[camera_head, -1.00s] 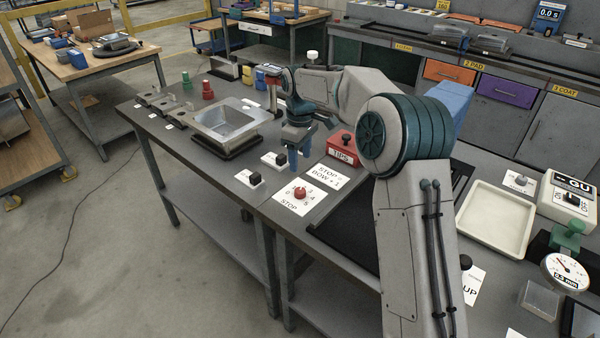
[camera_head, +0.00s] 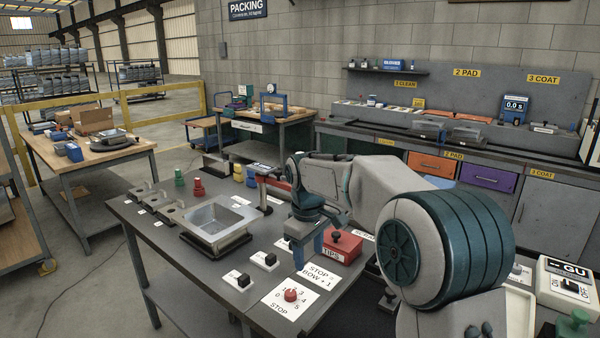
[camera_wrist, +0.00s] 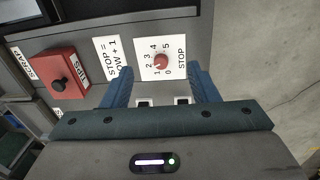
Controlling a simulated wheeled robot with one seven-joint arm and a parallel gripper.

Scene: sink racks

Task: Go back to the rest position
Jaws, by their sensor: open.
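My gripper (camera_head: 306,244) hangs over the near bench, beside the red TIPS box. In the wrist view my gripper (camera_wrist: 160,84) has its two blue fingers wide apart with nothing held between them. Past the fingertips lies the white STOP dial card with a red knob (camera_wrist: 161,61); the same red knob (camera_head: 291,295) shows in the head view. The red TIPS box (camera_head: 342,246) stands just right of the gripper and also shows in the wrist view (camera_wrist: 62,76). Part of the bench behind my arm is hidden.
A metal basin (camera_head: 216,222) sits left of the gripper. Two black switches on white cards (camera_head: 243,281) lie at the bench's front edge. Red and green knobs (camera_head: 197,187) stand further back. The floor (camera_head: 75,300) left of the bench is largely clear.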

